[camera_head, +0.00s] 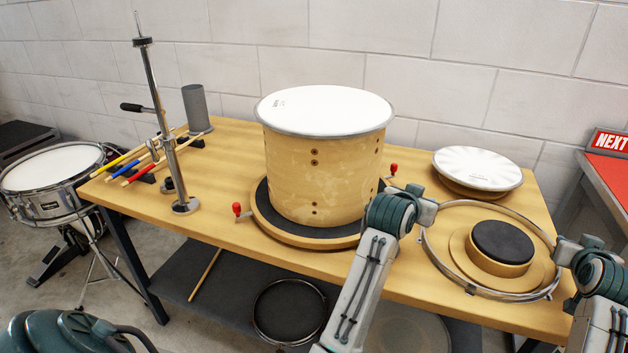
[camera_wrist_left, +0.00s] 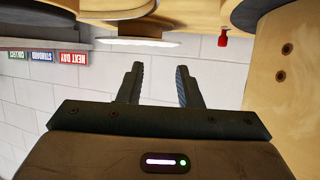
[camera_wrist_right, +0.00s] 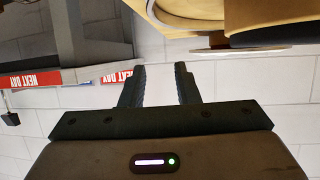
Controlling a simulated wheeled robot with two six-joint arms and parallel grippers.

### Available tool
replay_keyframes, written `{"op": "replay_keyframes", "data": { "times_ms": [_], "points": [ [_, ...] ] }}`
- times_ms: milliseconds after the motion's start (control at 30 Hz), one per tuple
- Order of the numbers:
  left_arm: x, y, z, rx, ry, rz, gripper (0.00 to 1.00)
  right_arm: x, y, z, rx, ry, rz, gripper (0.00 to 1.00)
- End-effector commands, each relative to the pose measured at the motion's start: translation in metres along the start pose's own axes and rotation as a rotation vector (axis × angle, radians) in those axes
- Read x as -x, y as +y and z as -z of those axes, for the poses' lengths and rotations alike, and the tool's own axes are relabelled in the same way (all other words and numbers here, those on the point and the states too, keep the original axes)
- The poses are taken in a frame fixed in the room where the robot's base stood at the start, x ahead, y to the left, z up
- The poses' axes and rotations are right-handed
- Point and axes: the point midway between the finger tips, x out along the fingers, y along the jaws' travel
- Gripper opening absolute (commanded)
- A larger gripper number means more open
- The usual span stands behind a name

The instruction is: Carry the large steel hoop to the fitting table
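The large steel hoop (camera_head: 510,298) is a thin shiny ring at the right end of the wooden bench. It surrounds a round wooden block with a dark top (camera_head: 503,241). My left gripper (camera_head: 430,208) is at the hoop's left side, and my right gripper (camera_head: 562,248) is at its right side. Both wrist views show spread fingers, the left pair (camera_wrist_left: 158,85) and the right pair (camera_wrist_right: 160,85), with only wall visible between them. Whether either touches the hoop is unclear. No table is labelled as the fitting table; a round wooden base (camera_head: 272,226) with red-knobbed clamps carries the drum shell (camera_head: 290,175).
A white drumhead (camera_head: 478,166) lies behind the hoop. A metal stand (camera_head: 163,115), coloured sticks (camera_head: 130,168) and a grey cylinder (camera_head: 196,108) occupy the bench's left. A red-topped table (camera_head: 610,170) stands at right. A dark hoop (camera_head: 289,310) lies on the lower shelf.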

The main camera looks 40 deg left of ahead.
Motion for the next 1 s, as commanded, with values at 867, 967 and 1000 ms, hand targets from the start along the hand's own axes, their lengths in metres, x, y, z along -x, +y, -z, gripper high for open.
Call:
{"op": "replay_keyframes", "data": {
  "times_ms": [867,967,1000],
  "points": [
    [0.026,0.0,0.0,-0.001,0.0,0.0,0.32,0.097,0.0,0.0,-0.001,0.001,0.0,0.29],
    [0.026,0.0,0.0,-0.001,0.0,0.0,0.32,0.109,0.0,0.0,-0.001,0.001,0.0,0.29],
    [0.026,0.0,0.0,-0.001,0.0,0.0,0.32,0.113,0.0,0.0,-0.001,0.001,0.0,0.29]
  ]
}}
